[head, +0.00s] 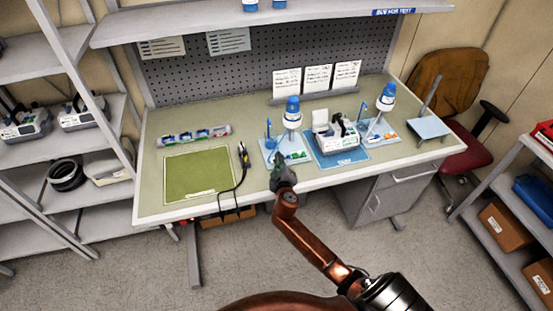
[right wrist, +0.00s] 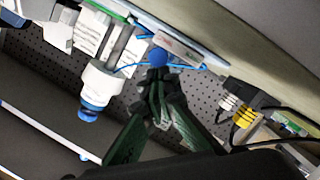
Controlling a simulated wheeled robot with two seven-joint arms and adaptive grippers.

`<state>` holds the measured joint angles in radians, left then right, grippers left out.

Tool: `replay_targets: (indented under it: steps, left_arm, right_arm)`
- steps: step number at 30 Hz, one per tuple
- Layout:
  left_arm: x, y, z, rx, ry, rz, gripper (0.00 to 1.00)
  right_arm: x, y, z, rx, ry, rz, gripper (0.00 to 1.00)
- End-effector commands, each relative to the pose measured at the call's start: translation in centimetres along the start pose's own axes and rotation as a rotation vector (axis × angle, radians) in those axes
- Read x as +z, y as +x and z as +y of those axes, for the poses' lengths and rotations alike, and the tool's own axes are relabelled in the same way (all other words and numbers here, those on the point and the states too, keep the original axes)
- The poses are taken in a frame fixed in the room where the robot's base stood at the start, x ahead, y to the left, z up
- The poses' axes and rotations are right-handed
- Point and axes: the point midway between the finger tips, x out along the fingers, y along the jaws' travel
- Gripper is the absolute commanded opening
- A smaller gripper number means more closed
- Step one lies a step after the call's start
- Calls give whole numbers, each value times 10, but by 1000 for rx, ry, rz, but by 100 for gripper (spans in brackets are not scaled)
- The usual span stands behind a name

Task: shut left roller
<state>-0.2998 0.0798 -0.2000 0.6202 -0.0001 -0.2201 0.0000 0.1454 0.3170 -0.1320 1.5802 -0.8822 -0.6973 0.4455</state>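The left blue mat (head: 271,157) lies at the table's front edge. It carries an upright bottle with a blue cap (head: 293,105), a thin blue upright piece (head: 268,131) and small green and white parts (head: 297,156). I cannot clearly make out the left roller among them. My left gripper is out of view.
A white pump (head: 337,138) stands on the middle blue mat (head: 345,161). A second capped bottle (head: 387,97) stands right of it. A black cable (head: 242,172) hangs over the front edge beside a green mat (head: 199,176). White cards (head: 317,77) stand behind.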

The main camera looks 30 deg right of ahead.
Motion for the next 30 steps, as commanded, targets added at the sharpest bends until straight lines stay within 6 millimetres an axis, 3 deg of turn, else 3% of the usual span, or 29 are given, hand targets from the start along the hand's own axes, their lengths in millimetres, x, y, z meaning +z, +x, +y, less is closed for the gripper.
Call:
replay_targets:
  steps: [5,11,21,30]
  left_arm:
    - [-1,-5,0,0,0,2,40]
    - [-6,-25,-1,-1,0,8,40]
    - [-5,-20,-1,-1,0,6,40]
    - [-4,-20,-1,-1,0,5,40]
  right_arm:
    - [-8,-2,1,0,1,-1,0]
    - [-48,-14,1,-3,4,4,0]
    - [-38,-87,-1,-2,2,-1,0]
    - [-39,-112,-1,-1,0,1,0]
